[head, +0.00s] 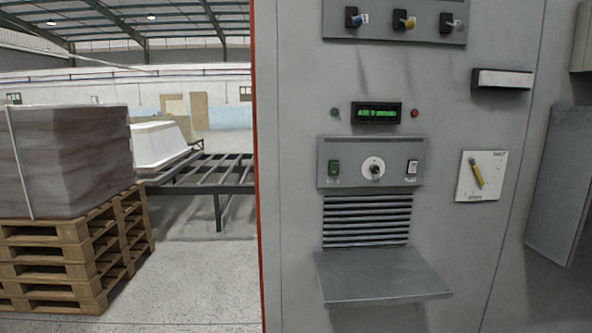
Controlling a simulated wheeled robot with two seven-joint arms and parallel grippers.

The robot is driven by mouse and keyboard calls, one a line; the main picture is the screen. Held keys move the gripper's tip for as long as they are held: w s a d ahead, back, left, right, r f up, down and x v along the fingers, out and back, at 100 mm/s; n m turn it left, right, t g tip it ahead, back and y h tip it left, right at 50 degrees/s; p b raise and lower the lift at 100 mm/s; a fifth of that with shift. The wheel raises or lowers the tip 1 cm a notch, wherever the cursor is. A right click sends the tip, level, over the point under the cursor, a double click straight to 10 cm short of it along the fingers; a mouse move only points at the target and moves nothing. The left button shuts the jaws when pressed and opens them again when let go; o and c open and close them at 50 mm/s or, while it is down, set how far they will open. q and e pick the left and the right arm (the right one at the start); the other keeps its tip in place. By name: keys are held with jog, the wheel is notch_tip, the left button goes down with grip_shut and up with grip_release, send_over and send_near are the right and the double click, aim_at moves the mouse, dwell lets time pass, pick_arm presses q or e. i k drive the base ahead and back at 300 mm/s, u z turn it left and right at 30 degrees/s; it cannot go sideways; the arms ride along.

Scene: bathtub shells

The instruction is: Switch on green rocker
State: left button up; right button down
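The green rocker (334,168) sits at the left of a grey switch plate (323,149) on the front of a large grey cabinet (300,230). A round white knob (373,168) is in the middle of the plate. A white or light rocker (412,167) is at its right. The green rocker is too small to tell which way it is tipped. Above the plate a black display (377,113) shows green text. Neither of my grippers is in view.
A grey shelf (382,276) juts out below a slotted vent (367,221). A yellow-handled switch (478,175) is at right, with several keyed switches (404,20) above. Left stand stacked pallets (60,265) with a wrapped load (70,160); open floor (205,285) lies between.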

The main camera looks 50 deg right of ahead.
aim_at(334, 165)
jog(key=z, duration=0.2)
jog(key=i, duration=1)
jog(key=z, duration=0.9)
jog(key=i, duration=0.5)
jog(key=z, duration=0.3)
